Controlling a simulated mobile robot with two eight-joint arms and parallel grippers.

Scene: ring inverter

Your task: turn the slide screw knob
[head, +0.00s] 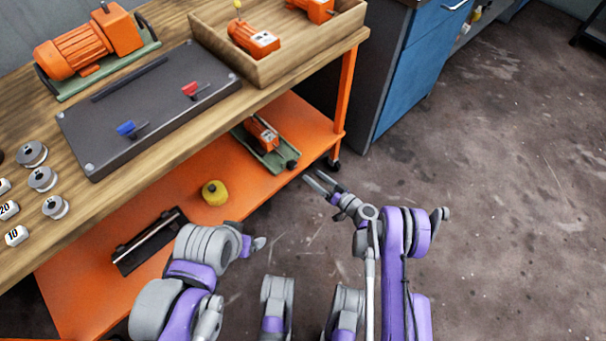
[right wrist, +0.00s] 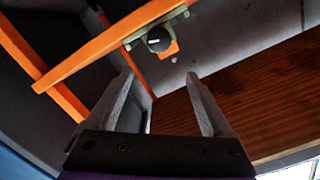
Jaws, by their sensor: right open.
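The slide screw knob (head: 291,164) is a small dark round knob at the near end of a green slide base carrying an orange motor (head: 262,133) on the orange lower shelf. In the right wrist view the knob (right wrist: 158,40) shows at the top centre, beyond my fingertips and apart from them. My right gripper (head: 322,185) is open and empty, just right of and below the knob in the head view. Its two fingers (right wrist: 158,78) are spread in the wrist view. My left gripper (head: 258,243) shows only in part at the lower middle, and its jaws cannot be made out.
The orange shelf (head: 185,200) also bears a yellow round weight (head: 214,192) and a black rail piece (head: 150,243). The wooden tabletop (head: 200,140) overhangs it. An orange table leg (head: 346,90) and a blue cabinet (head: 415,75) stand behind. The floor at right is clear.

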